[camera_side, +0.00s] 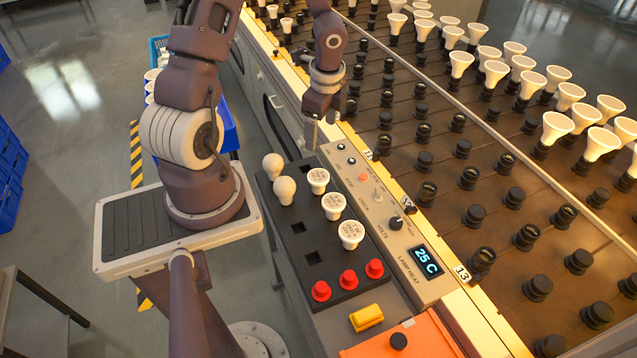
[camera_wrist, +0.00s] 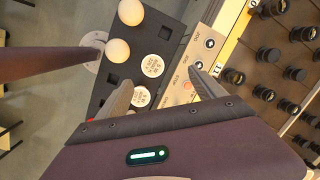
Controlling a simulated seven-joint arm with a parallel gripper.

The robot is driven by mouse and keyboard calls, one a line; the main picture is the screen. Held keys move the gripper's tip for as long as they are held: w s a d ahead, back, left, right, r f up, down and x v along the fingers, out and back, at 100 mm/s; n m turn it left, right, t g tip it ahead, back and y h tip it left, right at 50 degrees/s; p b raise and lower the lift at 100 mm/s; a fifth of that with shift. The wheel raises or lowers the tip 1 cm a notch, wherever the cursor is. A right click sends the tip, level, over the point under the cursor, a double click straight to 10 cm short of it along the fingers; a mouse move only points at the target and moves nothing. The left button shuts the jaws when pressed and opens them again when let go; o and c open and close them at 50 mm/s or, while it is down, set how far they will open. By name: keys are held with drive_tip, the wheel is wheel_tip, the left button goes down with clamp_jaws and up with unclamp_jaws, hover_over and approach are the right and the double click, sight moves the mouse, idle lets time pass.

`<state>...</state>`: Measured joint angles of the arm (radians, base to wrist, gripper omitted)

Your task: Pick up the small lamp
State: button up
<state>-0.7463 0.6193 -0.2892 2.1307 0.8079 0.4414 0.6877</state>
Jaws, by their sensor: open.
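Two small round white lamps stand in a black tray (camera_side: 297,236): a far one (camera_side: 273,163) and a near one (camera_side: 285,189). They also show in the wrist view as a top one (camera_wrist: 131,12) and a lower one (camera_wrist: 118,51). Three wider flat-faced lamps with printed tops, the far one (camera_side: 318,180) among them, stand in the tray's right column.
Three red caps (camera_side: 348,279) sit at the tray's near end, before a yellow block (camera_side: 366,317) and an orange surface (camera_side: 410,340). A control panel (camera_side: 394,222) reading 25 C lies right of the tray. Beyond it, a rack (camera_side: 400,190) holds sockets and several flared lamps.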

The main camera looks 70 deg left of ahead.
drive_tip(key=m+h, duration=0.2)
hover_over(318, 175)
drive_tip(key=f, duration=0.9)
drive_tip(key=shift+s+a, duration=0.1)
drive_tip(key=shift+s, duration=0.15)
drive_tip(key=f, duration=0.7)
drive_tip(key=shift+w+d, duration=0.2)
drive_tip(key=c, duration=1.5)
drive_tip(key=shift+r, duration=0.1)
